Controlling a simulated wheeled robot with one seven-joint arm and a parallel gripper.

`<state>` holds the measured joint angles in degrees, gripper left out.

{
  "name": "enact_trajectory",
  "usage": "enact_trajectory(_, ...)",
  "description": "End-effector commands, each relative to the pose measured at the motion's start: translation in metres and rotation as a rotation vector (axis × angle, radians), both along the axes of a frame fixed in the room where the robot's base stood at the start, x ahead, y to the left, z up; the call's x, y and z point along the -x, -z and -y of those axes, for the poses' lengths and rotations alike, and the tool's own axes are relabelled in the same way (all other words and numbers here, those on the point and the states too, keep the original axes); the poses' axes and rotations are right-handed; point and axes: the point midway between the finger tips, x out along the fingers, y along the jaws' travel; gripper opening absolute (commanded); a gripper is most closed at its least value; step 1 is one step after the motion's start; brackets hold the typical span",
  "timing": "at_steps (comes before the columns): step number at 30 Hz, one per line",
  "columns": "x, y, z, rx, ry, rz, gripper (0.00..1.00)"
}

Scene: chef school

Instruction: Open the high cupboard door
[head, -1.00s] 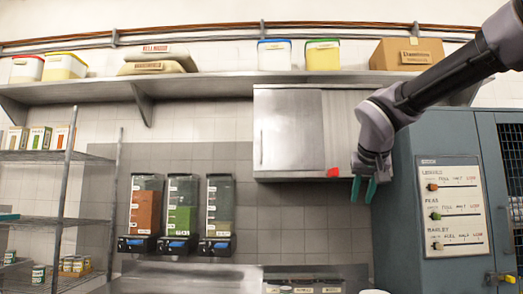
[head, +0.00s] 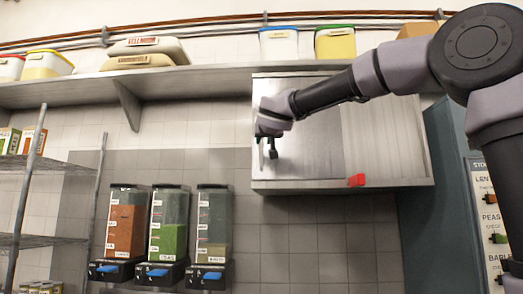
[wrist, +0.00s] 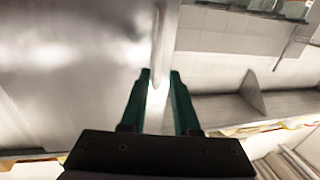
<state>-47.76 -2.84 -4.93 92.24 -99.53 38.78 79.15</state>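The high cupboard (head: 388,130) is a steel wall unit below the long shelf. Its grey metal door (head: 315,130) looks closed. A thin vertical handle (head: 262,155) is at the door's left edge, and the same pale bar (wrist: 158,45) shows in the wrist view. My gripper (head: 268,150) is at this handle, in front of the door's left side. In the wrist view, the two green fingers (wrist: 160,76) are apart, with the bar's end between or just beyond their tips. I cannot tell whether they touch it.
A red piece (head: 356,180) sits at the cupboard's lower edge. Several food dispensers (head: 168,225) hang lower left. The long shelf (head: 200,80) above carries tubs and sacks. A blue-grey cabinet (head: 450,180) stands at the right. The wall left of the cupboard is clear.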

Motion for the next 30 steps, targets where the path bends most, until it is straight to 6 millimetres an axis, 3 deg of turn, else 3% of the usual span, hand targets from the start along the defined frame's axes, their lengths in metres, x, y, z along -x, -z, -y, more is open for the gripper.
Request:
enact_trajectory(9, -0.06, 0.002, -0.009, 0.002, 0.004, -0.002, 0.3)
enact_trajectory(15, -0.086, 0.001, -0.013, 0.001, 0.003, -0.002, 0.3)
enact_trajectory(27, -0.095, 0.001, -0.014, 0.001, 0.002, -0.002, 0.3)
enact_trajectory(28, -0.095, 0.001, -0.014, 0.001, 0.002, -0.002, 0.26)
enact_trajectory(30, -0.095, 0.001, -0.014, 0.001, 0.002, -0.002, 0.0)
